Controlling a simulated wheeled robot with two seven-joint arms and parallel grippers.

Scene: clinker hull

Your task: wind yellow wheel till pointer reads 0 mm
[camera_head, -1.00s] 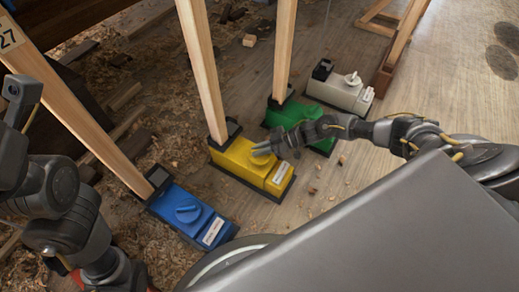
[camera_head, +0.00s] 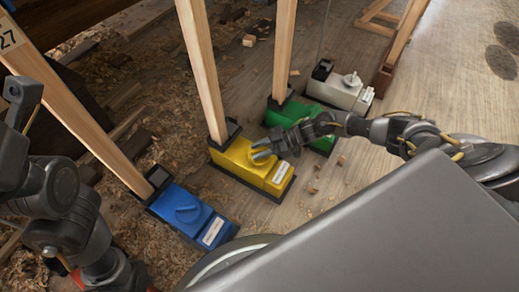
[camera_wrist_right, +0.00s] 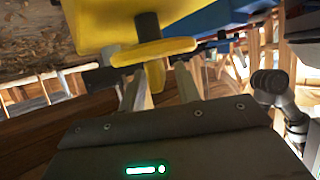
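The yellow unit (camera_head: 238,158), a box with a pale label plate (camera_head: 280,172), sits on the floor at the foot of a wooden post. My right gripper (camera_head: 260,149) is over its top, at the yellow wheel, and hides most of it. In the right wrist view the yellow wheel (camera_wrist_right: 153,51) is close ahead, with a grip bar and a stub reaching between my fingers (camera_wrist_right: 158,88). The fingers stand apart, with a visible gap beside the stub. The pointer and its reading are too small or hidden. My left gripper is not in view; only my left arm shows.
A blue unit (camera_head: 187,213) stands to the left, a green unit (camera_head: 290,113) and a white unit (camera_head: 338,90) to the right. Wooden posts (camera_head: 203,70) rise from the units. Shavings and wood scraps litter the floor. Open floor (camera_head: 440,90) lies at the right.

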